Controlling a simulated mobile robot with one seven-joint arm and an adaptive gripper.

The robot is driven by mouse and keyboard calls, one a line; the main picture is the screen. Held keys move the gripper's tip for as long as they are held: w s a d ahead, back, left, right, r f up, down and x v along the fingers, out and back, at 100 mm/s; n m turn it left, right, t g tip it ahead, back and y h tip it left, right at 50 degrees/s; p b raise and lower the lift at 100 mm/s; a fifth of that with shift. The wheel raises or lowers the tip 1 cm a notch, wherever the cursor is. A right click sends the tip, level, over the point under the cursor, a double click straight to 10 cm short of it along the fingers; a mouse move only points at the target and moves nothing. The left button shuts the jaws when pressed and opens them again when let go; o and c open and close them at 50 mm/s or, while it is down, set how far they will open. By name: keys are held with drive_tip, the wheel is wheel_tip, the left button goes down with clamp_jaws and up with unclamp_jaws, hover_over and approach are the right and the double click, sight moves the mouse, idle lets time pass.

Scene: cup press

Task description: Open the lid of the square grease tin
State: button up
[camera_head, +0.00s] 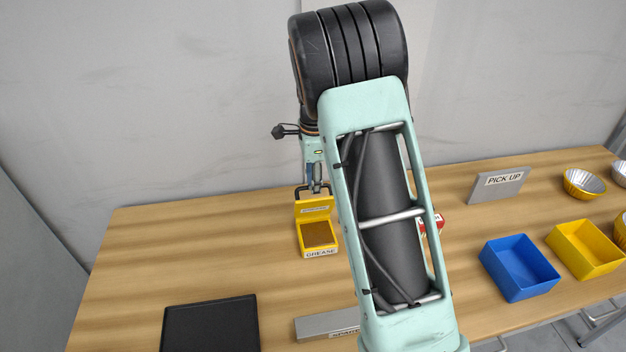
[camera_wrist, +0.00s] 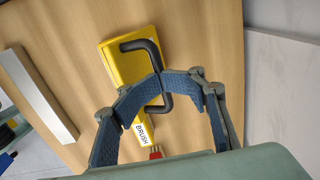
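The square yellow grease tin (camera_head: 319,252) stands on the table, left of my arm in the head view, labelled GREASE. Its lid (camera_head: 313,214) is raised at the back edge, and the brown contents show. A black bar handle (camera_head: 299,193) sits at the lid's top. My gripper (camera_head: 315,187) is just behind the raised lid. In the wrist view its blue-padded fingers (camera_wrist: 162,82) arch together and meet at the black handle (camera_wrist: 152,50), closed around its bar. Yellow tin or lid surface (camera_wrist: 122,68) lies beyond the handle.
A yellow part labelled BRUSH (camera_wrist: 142,131) shows below the handle in the wrist view. A black tray (camera_head: 211,325), a grey sign bar (camera_head: 327,324), a red box (camera_head: 432,224), a blue bin (camera_head: 520,267) and a yellow bin (camera_head: 586,250) share the table. The back-left table is clear.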

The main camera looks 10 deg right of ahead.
idle(0.4)
drive_tip(key=shift+w+r+p, duration=0.1)
drive_tip(key=shift+r+p, duration=0.15)
drive_tip(key=shift+p, duration=0.1)
drive_tip(key=w+r+p, duration=0.4)
drive_tip(key=w+r, duration=0.3)
drive_tip(key=w, duration=0.2)
drive_tip(key=shift+w, duration=0.4)
idle(0.4)
drive_tip(key=shift+r, duration=0.15)
wheel_tip(320, 180, up, 12)
drive_tip(key=shift+s, duration=0.35)
drive_tip(key=shift+s, duration=0.1)
idle(0.4)
